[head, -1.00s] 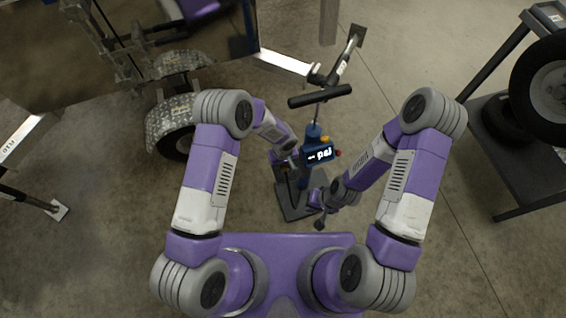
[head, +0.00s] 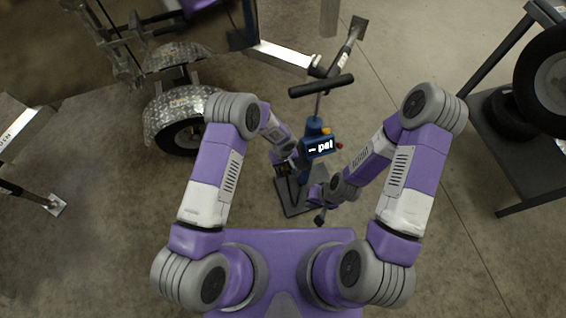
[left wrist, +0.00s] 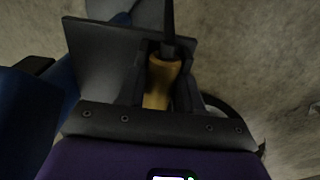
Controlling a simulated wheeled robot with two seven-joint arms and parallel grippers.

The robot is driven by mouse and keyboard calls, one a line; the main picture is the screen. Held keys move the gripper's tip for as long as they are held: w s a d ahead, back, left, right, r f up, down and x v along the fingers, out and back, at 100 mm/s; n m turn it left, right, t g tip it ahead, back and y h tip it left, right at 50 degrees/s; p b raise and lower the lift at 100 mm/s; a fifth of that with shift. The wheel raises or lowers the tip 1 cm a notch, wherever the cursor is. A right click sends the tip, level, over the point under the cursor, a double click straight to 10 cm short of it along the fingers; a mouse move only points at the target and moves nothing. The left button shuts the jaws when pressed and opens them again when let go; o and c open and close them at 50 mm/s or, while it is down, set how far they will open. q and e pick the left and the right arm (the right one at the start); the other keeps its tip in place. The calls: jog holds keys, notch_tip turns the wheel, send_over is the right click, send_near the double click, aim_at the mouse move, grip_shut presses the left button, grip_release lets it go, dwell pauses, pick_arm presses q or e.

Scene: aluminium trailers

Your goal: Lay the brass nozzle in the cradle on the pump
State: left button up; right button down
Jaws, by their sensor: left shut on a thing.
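The brass nozzle (left wrist: 162,82) is between the fingers of my left gripper (left wrist: 158,95) in the left wrist view, with a dark rod or hose running up from it. The gripper is shut on it. In the head view my left gripper (head: 287,166) is just left of the blue pump (head: 318,148), and the nozzle is too small to make out there. The pump stands upright, with a lit display and a black T-handle (head: 321,86). The cradle cannot be made out. My right gripper (head: 319,202) is low beside the pump's base; its jaws are unclear.
The pump's dark base plate (head: 292,208) rests on the concrete floor. A trailer wheel under a metal fender (head: 180,105) is at left, and a trailer coupling (head: 325,68) is behind the pump. A rack with tyres (head: 515,165) stands at right. The floor between pump and rack is clear.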

pick_arm(q)
jog(key=shift+s+a+f, duration=0.15)
jog(key=shift+f, duration=0.5)
jog(key=o, duration=1)
jog(key=shift+c, duration=0.2)
jog(key=shift+o, duration=0.9)
jog(key=shift+r, duration=0.2)
notch_tip(320, 180, up, 8)
jog(key=p, duration=0.3)
jog(key=shift+r, duration=0.2)
jog(key=s+a+r+h+p, duration=0.2)
jog(key=s+a+r+p, duration=0.1)
jog(key=s, duration=0.5)
jog(key=s+a+r+h+p, duration=0.2)
jog(key=s+a+r, duration=0.3)
jog(key=s, duration=0.3)
jog(key=shift+a+m+p, duration=0.4)
jog(key=shift+a+p, duration=0.25)
jog(key=shift+p, duration=0.05)
jog(key=shift+s+a, duration=0.15)
jog(key=shift+a, duration=0.05)
jog(key=shift+c, duration=0.2)
